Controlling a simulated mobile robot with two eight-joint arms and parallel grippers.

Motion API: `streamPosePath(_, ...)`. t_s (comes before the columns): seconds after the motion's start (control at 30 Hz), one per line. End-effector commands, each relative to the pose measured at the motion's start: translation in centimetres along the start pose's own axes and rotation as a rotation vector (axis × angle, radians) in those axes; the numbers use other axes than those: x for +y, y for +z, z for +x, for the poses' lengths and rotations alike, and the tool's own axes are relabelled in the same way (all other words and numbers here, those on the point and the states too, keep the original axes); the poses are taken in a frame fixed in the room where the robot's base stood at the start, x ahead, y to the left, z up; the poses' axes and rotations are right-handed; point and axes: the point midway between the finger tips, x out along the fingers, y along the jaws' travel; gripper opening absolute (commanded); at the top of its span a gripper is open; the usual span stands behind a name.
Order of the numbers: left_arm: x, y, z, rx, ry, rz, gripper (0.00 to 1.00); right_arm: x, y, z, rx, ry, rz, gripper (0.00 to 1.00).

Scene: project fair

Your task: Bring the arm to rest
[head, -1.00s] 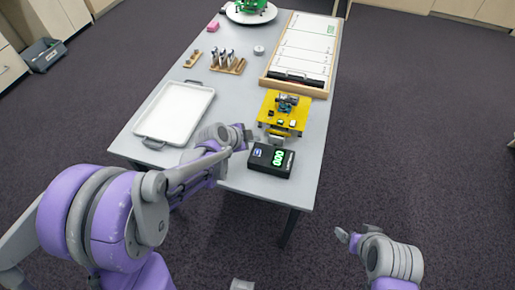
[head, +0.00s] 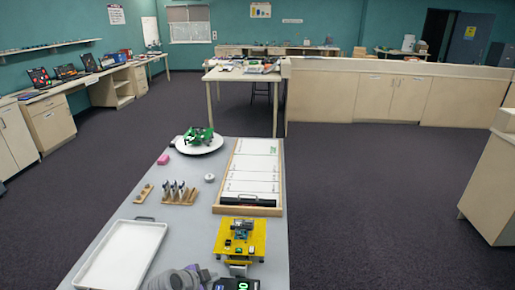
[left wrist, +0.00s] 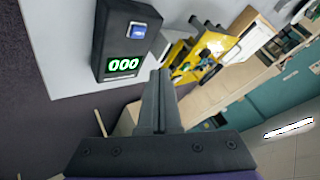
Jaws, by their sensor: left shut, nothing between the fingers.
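My left gripper (head: 204,274) shows at the bottom edge of the head view, low over the front of the grey table (head: 190,225). In the left wrist view its two fingers (left wrist: 158,100) are together with nothing between them. A black box with a green 000 display (left wrist: 125,40) is beside the fingers in that view, apart from them. The box (head: 228,284) is cut off at the bottom of the head view. A yellow stand with a small device (head: 240,238) is just behind it. My right gripper is outside both current views.
A white tray (head: 120,255) lies at the table's left. Behind are a wooden tool rack (head: 180,197), a pink block (head: 163,159), a white plate with a green model (head: 199,147) and a framed whiteboard (head: 252,170). Open carpet (head: 370,200) lies to the right.

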Motion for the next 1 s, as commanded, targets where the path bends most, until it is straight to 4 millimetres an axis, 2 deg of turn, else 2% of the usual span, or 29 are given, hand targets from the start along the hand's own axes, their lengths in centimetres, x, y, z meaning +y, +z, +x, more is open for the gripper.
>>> streamPosePath(0.13, 3.0, -0.4, -4.6, -0.073, 0.026, -0.204, 0.00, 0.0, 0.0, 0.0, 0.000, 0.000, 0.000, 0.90)
streamPosePath(0.23, 5.6, -0.1, -7.9, -0.139, 0.027, -0.376, 0.00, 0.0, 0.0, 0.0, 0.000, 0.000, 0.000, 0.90)
streamPosePath(0.4, 10.0, 1.6, -12.8, -0.252, -0.013, -0.663, 0.00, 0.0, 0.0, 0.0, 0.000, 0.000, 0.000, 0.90)
streamPosePath(0.5, 12.3, 2.9, -15.1, -0.306, -0.054, -0.813, 0.00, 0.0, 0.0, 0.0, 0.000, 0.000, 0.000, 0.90)
streamPosePath(0.7, 15.2, 4.9, -17.6, -0.368, -0.130, -1.011, 0.00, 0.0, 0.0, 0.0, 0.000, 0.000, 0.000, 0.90)
streamPosePath(1.0, 15.8, 5.4, -18.1, -0.381, -0.153, -1.063, 0.00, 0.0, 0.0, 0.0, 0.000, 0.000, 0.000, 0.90)
